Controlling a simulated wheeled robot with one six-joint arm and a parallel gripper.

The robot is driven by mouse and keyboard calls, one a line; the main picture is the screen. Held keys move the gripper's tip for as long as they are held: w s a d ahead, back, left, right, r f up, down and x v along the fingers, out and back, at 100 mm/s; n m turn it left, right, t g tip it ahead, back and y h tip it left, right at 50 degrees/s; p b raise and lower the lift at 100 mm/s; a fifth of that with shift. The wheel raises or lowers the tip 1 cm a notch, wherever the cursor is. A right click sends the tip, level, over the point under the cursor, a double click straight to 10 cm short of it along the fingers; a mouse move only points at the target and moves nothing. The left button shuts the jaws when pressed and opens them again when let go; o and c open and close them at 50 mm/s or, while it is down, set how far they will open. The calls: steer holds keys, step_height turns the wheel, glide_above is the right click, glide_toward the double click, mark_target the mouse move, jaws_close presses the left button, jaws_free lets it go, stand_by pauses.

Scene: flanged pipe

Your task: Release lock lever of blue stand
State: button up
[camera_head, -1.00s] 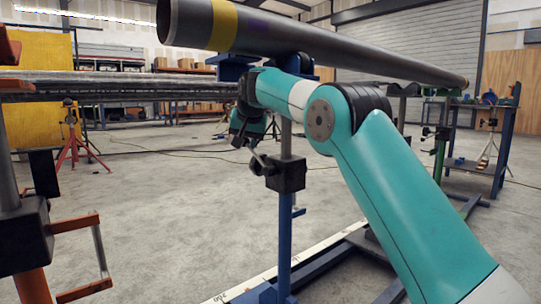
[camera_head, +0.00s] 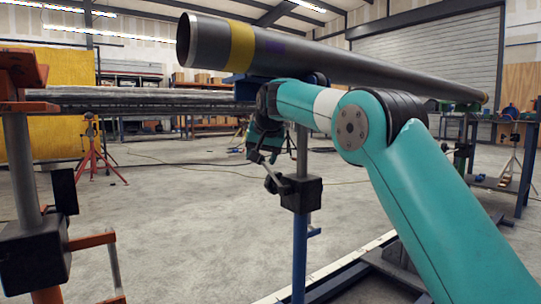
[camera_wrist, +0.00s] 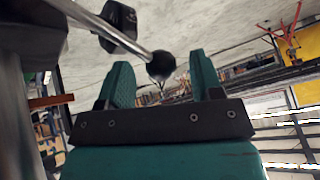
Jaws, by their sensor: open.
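The blue stand (camera_head: 300,255) is upright under the near end of the pipe. Its black lock collar (camera_head: 300,194) sits partway up the post, and the grey lock lever (camera_head: 277,184) sticks out to the collar's left. My gripper (camera_head: 257,153) hangs just above and left of the lever. In the wrist view, my gripper (camera_wrist: 158,75) has its two teal fingers apart. The lever's dark round knob (camera_wrist: 161,66) shows in the gap between the fingertips, with no clear contact. Its metal rod (camera_wrist: 105,30) runs to the upper left.
The steel pipe (camera_head: 350,68) with a yellow band (camera_head: 240,46) lies above my arm. An orange stand (camera_head: 35,245) with its own lever is close at the left. A red tripod (camera_head: 95,152) stands farther back.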

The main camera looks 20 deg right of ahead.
steer(key=s+a+r+p, duration=0.1)
steer(key=s+p, duration=0.1)
steer(key=s, duration=1)
steer(key=shift+s+a+p, duration=0.2)
steer(key=shift+s+p, duration=0.1)
steer(key=shift+s, duration=0.05)
steer(key=s+a+r+n+g+y+p, duration=0.15)
steer(key=s+a+n+p, duration=0.3)
steer(key=s, duration=0.75)
steer(key=s+a+n+g+y+p, duration=0.2)
steer(key=s+a+n+g+p, duration=0.25)
steer(key=s, duration=0.65)
steer(key=s+a+r+n+g+y+p, duration=0.1)
steer(key=s+a+n+y+p, duration=0.15)
steer(key=s+a+p, duration=0.65)
steer(key=s+d+r+p, duration=0.1)
steer(key=d+r+p, duration=0.1)
steer(key=r+p, duration=1.4)
steer(key=s+d+r+h+p, duration=0.1)
steer(key=d+r+p, duration=0.1)
steer(key=r+p, duration=1.4)
step_height(320, 180, up, 4)
steer(key=shift+s+d+f+n+p, duration=0.2)
steer(key=shift+d+f+n+p, duration=0.05)
steer(key=shift+n+p, duration=0.1)
